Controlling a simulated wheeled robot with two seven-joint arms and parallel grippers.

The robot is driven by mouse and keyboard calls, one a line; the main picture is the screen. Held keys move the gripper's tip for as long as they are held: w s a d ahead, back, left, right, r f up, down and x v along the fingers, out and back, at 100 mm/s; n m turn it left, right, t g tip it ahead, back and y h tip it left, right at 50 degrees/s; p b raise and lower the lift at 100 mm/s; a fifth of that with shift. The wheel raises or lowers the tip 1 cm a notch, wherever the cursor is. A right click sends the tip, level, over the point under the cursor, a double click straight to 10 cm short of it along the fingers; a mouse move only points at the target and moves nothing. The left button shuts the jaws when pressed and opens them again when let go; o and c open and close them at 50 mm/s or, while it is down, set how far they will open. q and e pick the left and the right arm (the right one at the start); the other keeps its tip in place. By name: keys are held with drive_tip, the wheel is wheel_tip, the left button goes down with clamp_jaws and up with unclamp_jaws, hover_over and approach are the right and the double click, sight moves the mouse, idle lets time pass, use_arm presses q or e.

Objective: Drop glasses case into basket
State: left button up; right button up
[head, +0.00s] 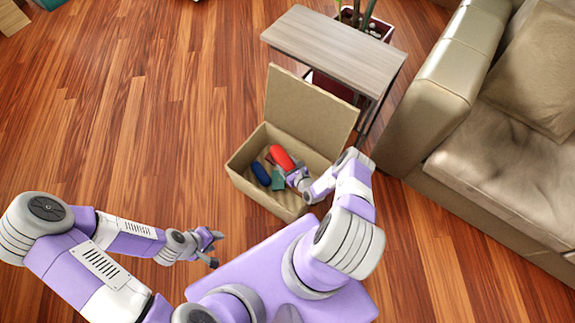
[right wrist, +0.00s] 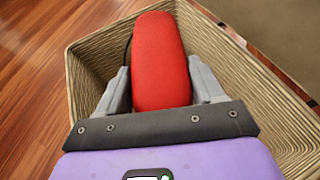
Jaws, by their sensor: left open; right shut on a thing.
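A red glasses case (head: 282,158) is held by my right gripper (head: 290,171) over the open basket (head: 242,159). In the right wrist view the red case (right wrist: 158,60) sits between both fingers of the right gripper (right wrist: 160,88), which is shut on it. The woven basket walls (right wrist: 232,65) surround it in that view. How far the case is above the basket floor I cannot tell. The basket's lid (head: 309,106) stands up at the back. My left gripper (head: 210,246) is open and empty, out over the floor left of the basket.
A blue object (head: 261,173) and a teal object (head: 278,181) lie inside the basket. A small side table (head: 335,48) stands behind the lid. A beige sofa (head: 490,150) is at the right. The wooden floor (head: 120,110) at left is clear.

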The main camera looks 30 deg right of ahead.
drive_tip(key=o, duration=1.2)
drive_tip(key=shift+c, duration=0.2)
drive_tip(key=p+v, duration=0.3)
drive_tip(key=v, duration=0.3)
drive_tip(key=shift+s+r, duration=0.35)
drive_tip(key=shift+s, duration=0.4)
drive_tip(key=shift+a, duration=0.1)
